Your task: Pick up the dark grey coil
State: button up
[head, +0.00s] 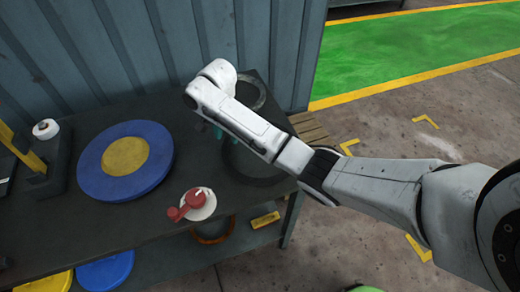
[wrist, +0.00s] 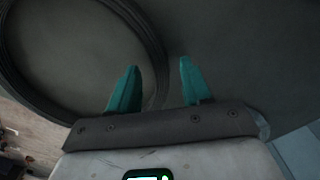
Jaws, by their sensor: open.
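The dark grey coil (head: 255,180) lies on the dark bench top at its right end in the head view, partly hidden behind my arm. In the wrist view the coil (wrist: 154,45) is a large ring of thin strands on the left, its right side curving down past my fingers. My gripper (wrist: 160,64) is open, with teal fingers apart and nothing held. The coil's near strand appears between the fingertips; I cannot tell how high above it they are. In the head view my gripper (head: 221,133) points down beside the coil's left side, mostly hidden by my wrist.
A blue disc with a yellow centre (head: 125,155) lies left on the bench (head: 80,225). A red-handled white piece (head: 195,205) stands near the front edge. A corrugated wall (head: 120,45) closes the back.

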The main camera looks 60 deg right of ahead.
jog(key=shift+f, duration=0.65)
jog(key=shift+c, duration=0.5)
grip_shut()
jog(key=shift+r, duration=0.15)
dwell(0.3)
